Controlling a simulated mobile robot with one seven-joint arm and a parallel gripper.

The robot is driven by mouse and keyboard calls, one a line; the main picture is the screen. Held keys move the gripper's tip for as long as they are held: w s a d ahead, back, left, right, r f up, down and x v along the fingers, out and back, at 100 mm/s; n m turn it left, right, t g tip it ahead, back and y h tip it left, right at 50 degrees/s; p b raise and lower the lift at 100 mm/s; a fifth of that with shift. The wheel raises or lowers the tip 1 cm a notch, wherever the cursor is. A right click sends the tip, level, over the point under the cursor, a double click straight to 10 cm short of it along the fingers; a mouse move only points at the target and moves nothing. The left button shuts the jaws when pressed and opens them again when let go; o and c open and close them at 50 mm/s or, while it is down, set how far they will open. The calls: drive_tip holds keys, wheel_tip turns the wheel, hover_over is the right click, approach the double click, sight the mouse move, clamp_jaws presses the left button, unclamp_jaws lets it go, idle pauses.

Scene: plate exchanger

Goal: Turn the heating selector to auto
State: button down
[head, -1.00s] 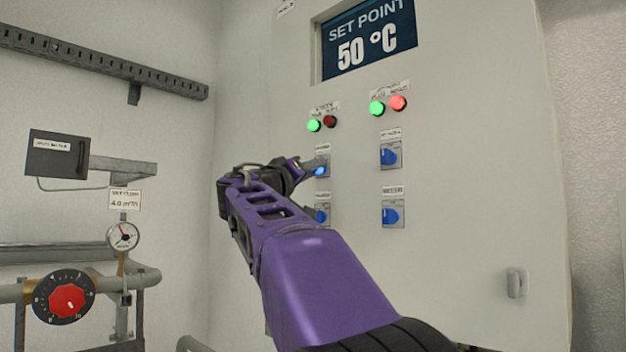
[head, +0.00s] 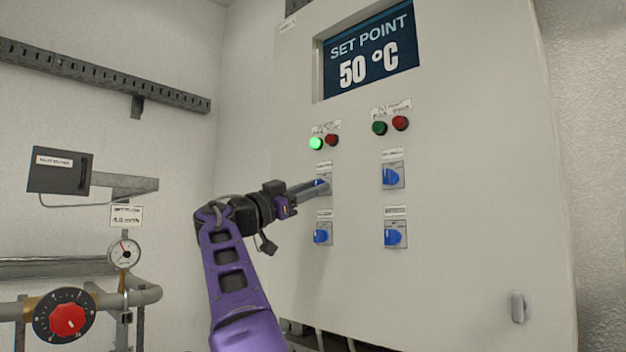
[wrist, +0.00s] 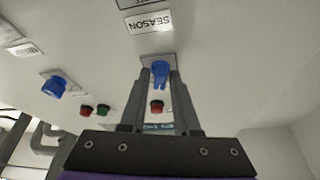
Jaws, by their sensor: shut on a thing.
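The upper-left blue knob (head: 319,182) of the selectors sits on the control cabinet under the green light. Its label is too small to read in the head view. My gripper (head: 317,188) reaches it from the left and is shut on it. In the wrist view, which is upside down, both fingers of my gripper (wrist: 160,78) flank the blue knob (wrist: 160,68). The "SEASON" label (wrist: 149,22) shows beyond this knob, on the side of the lower knob. The fingers hide much of the knob's plate and its position marks.
Other blue knobs are at upper right (head: 391,177), lower right (head: 393,237) and lower left (head: 321,235). A green light (head: 316,143) is lit. The display (head: 368,48) reads "SET POINT 50 °C". A red-knobbed dial (head: 68,320) and gauge (head: 124,253) stand left.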

drive_tip(key=shift+m+g+p, duration=0.4)
drive_tip(key=shift+m, duration=0.4)
drive_tip(key=c, duration=0.8)
unclamp_jaws()
drive_tip(key=b+v, duration=0.5)
drive_tip(key=v, duration=1.2)
drive_tip(key=shift+a+f, duration=0.15)
drive_tip(key=shift+f, duration=0.1)
